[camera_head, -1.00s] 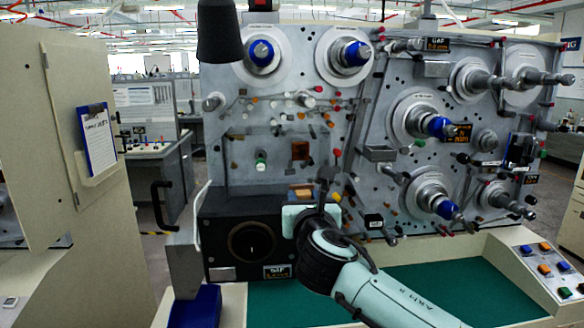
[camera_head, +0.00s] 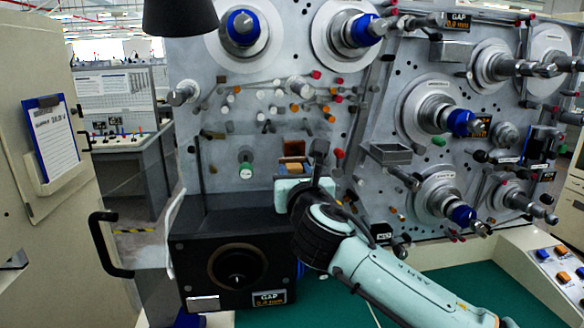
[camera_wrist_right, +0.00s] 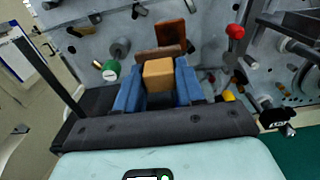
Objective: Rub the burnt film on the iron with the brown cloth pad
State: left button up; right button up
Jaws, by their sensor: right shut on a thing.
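My right gripper (camera_wrist_right: 158,86) has blue fingers closed on a tan-brown block-shaped pad (camera_wrist_right: 158,74), which looks like the cloth pad. In the head view the right gripper (camera_head: 292,176) is in front of the machine panel, with the pad (camera_head: 292,167) just showing above it. Just beyond the pad is a reddish-brown plate (camera_wrist_right: 170,35) with a brown ledge at its foot, probably the iron with the burnt film. The plate also shows in the head view (camera_head: 293,148). I cannot tell whether pad and ledge touch. My left gripper is out of view.
A black box with a round dial (camera_head: 238,266) stands below and left of the gripper. Small knobs and a green knob (camera_wrist_right: 111,72) stick out of the panel (camera_head: 225,140) nearby. Spindles (camera_head: 440,112) project at the right.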

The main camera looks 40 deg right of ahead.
aim_at(291, 163)
jog(key=shift+w+r, duration=0.15)
jog(key=shift+w+d+p, duration=0.25)
jog(key=shift+w+p, duration=0.05)
jog(key=shift+w, duration=0.05)
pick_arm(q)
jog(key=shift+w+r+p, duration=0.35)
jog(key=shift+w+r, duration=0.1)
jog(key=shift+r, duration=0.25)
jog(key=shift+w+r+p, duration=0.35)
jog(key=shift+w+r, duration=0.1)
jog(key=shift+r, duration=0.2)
pick_arm(e)
jog(key=shift+x, duration=2.3)
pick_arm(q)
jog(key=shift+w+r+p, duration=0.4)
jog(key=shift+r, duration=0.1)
pick_arm(e)
jog(key=shift+x, duration=0.9)
jog(key=shift+s+d, duration=0.5)
jog(key=shift+d, duration=0.3)
jog(key=shift+s+d, duration=0.55)
jog(key=shift+d, duration=0.3)
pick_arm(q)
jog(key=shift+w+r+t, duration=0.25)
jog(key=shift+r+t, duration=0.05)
pick_arm(e)
jog(key=shift+w+d, duration=0.1)
jog(key=shift+d, duration=0.05)
